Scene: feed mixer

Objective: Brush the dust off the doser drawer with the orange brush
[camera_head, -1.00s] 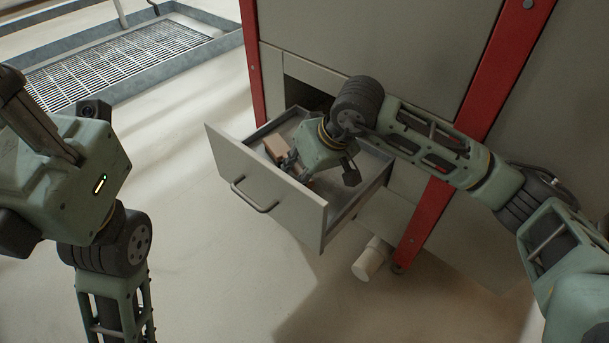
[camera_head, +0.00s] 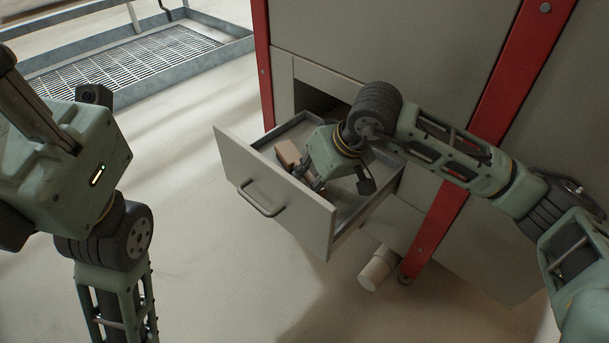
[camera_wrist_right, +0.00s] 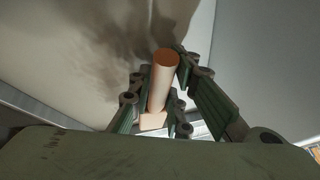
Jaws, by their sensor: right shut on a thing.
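The doser drawer (camera_head: 275,195) is pulled out of the grey machine, its front panel and bar handle facing left. My right gripper (camera_head: 308,176) reaches down into it, beside the tan block of the brush (camera_head: 288,154). In the right wrist view the brush's orange round handle (camera_wrist_right: 163,75) stands between the fingers of my right gripper (camera_wrist_right: 166,95), which are shut on it. A brown dusty-looking smudge (camera_wrist_right: 120,42) lies on the pale surface beyond; part may be shadow. My left gripper (camera_head: 35,110) is partly in view at the left edge, fingertips not clear.
The machine has red posts (camera_head: 490,100) beside the drawer opening. A pale cylinder (camera_head: 376,268) sticks out low under the drawer. A metal grate (camera_head: 125,60) in a raised frame lies at the back left. The floor left of the drawer is clear.

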